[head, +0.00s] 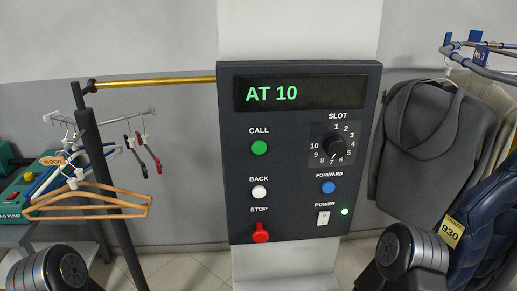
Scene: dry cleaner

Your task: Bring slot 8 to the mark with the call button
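A dark control panel (238,215) faces me in the middle of the head view. Its display (300,93) reads "AT 10" in green. The green call button (259,148) is at the left under the label CALL. The black slot dial (334,147) is at the right, ringed by the numbers 1 to 10. Its pointer seems to face down, near 7; the exact number is hard to read. Neither of my grippers is in view; only dark rounded parts of my arms show at the lower left and lower right.
The panel also has a white back button (259,192), a blue forward button (328,187), a red stop button (260,233) and a power switch (323,218) beside a lit green lamp (345,211). Hangers (90,200) hang left. A grey garment (425,145) and a tagged blue one (487,225) hang right.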

